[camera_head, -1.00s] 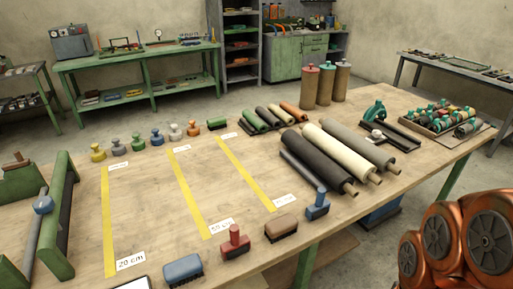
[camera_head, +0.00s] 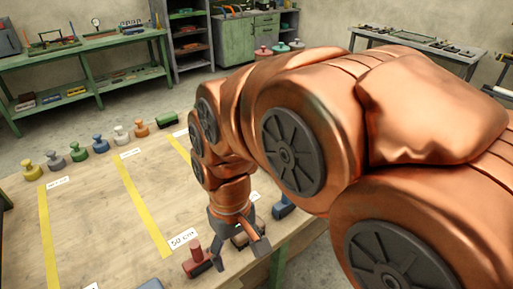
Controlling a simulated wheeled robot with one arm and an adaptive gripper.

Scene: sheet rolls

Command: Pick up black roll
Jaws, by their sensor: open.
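The black roll is not visible now; my copper arm covers the right part of the table where the rolls lay. My gripper (camera_head: 241,256) points down near the table's front edge, with its fingers apart and nothing seen between them. It is just right of a red-handled tool (camera_head: 196,262). A brown block (camera_head: 240,239) shows partly behind its fingers. I cannot tell whether the gripper touches it.
Several coloured knobbed pieces, such as a yellow one (camera_head: 31,170), line the back edge. The wooden table (camera_head: 95,215) is clear between the yellow strips (camera_head: 142,207).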

